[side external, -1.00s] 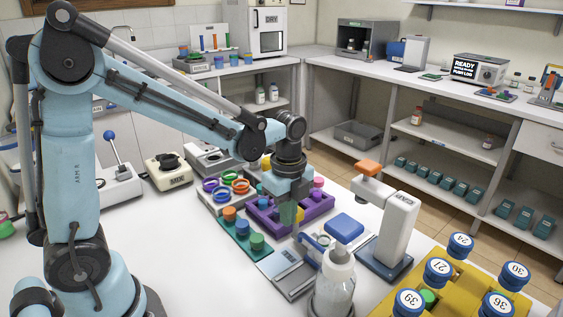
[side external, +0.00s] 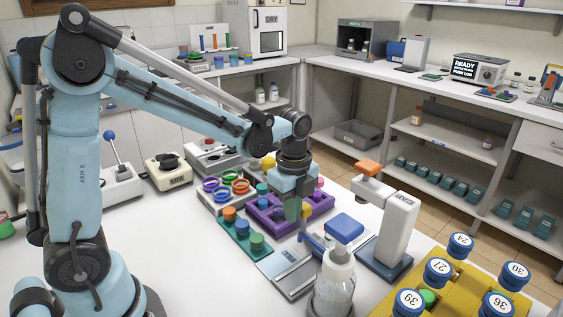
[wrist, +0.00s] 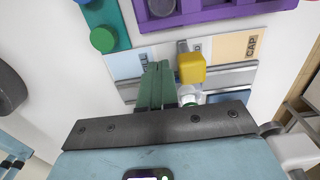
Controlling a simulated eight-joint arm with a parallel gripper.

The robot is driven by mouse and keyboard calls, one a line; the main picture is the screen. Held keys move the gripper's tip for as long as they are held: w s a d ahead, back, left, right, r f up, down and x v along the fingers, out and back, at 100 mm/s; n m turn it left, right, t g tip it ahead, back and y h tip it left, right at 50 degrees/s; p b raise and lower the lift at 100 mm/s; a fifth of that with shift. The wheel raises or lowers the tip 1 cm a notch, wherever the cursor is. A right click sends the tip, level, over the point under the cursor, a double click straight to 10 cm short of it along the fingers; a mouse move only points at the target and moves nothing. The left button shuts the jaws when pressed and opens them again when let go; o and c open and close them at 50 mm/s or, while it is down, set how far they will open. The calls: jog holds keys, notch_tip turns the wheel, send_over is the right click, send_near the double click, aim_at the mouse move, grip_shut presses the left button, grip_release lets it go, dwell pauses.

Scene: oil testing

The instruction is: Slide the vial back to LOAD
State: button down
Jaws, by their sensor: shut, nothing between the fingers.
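My gripper (side external: 304,215) is shut and empty, with its green fingers pointing down over the slide track (side external: 280,272). In the wrist view the green fingers (wrist: 156,72) are over the track's grey rail, just left of a yellow block (wrist: 192,68). I cannot tell whether they touch the block. A small pale round thing, perhaps the vial (wrist: 188,95), shows below the block, partly hidden by my gripper. An orange plate marked CAP (wrist: 240,46) lies right of the block, and a pale blue plate (wrist: 130,64) lies left of the fingers. I cannot read a LOAD label.
The white CAP press (side external: 397,225) stands right of the track, near a blue block (side external: 345,228). A purple rack (side external: 262,222) and a green tray (side external: 236,244) lie behind and left. A yellow vial rack (side external: 450,293) is front right.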

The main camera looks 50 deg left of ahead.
notch_tip(320, 180, up, 7)
jog(key=shift+r, duration=0.15)
dwell(0.7)
jog(key=s+a+n+t, duration=0.1)
jog(key=s+n+t, duration=0.6)
jog(key=n, duration=1.1)
jog(key=shift+s+f, duration=0.35)
jog(key=shift+s, duration=0.45)
